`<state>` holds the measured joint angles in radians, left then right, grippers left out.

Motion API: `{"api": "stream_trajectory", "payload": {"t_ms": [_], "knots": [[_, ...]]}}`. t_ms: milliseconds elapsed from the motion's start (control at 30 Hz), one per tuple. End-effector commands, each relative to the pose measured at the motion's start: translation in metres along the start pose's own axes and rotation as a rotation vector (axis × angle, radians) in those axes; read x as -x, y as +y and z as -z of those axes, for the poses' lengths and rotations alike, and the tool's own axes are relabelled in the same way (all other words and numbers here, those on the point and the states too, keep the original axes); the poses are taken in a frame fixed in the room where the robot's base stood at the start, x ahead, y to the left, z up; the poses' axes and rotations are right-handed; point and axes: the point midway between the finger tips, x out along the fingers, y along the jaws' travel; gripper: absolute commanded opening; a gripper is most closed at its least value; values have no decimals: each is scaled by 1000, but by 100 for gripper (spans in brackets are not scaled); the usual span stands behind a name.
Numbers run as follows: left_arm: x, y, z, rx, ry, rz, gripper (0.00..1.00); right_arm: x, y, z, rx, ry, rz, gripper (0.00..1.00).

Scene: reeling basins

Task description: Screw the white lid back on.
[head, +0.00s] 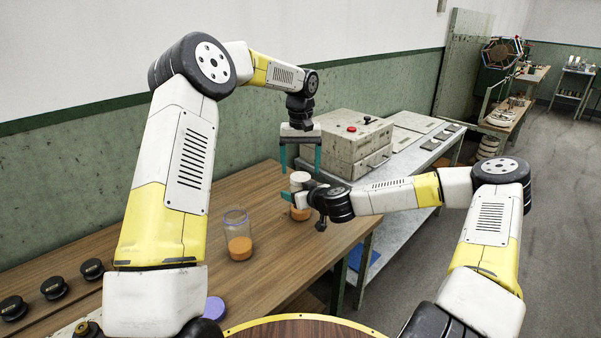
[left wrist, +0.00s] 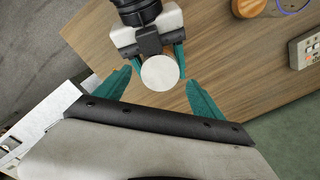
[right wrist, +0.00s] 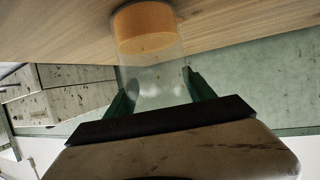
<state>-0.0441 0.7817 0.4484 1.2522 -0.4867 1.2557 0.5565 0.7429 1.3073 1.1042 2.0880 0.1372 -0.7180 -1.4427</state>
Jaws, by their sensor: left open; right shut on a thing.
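The white lid (head: 299,178) sits on top of a clear jar with orange contents (head: 300,212); I cannot tell whether it is threaded on. In the left wrist view the lid (left wrist: 160,73) is a white disc between the two fingers, apart from both. My left gripper (head: 301,158) is open, pointing down from above the lid. My right gripper (head: 295,197) is shut around the jar's upper part from the side. The right wrist view shows the jar (right wrist: 145,65) between its fingers (right wrist: 160,92), with orange at its base; the lid is hidden there.
A second clear jar (head: 238,240) with orange contents stands uncovered on the wooden table (head: 190,240). A purple lid (head: 214,308) lies nearer me. Several black knobs (head: 54,287) are at the left. A grey machine box (head: 347,142) stands behind the grippers.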

Motion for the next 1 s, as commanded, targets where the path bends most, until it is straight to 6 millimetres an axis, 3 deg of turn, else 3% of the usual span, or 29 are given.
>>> {"api": "stream_trajectory", "payload": {"t_ms": [100, 333, 367, 467, 767, 1000], "knots": [[14, 0, 0, 1, 2, 0, 79, 0, 0, -1, 0, -2, 0, 0], [16, 0, 0, 1, 0, 0, 79, 0, 0, -1, 0, -2, 0, 0], [16, 0, 0, 1, 0, 0, 81, 0, 0, -1, 0, -2, 0, 0], [16, 0, 0, 1, 0, 0, 100, 0, 0, -1, 0, -1, 0, 0], [19, 0, 0, 1, 0, 0, 100, 0, 0, -1, 0, -2, 0, 0], [57, 0, 1, 2, 4, 0, 100, 0, 0, -1, 0, -1, 0, 0]]}}
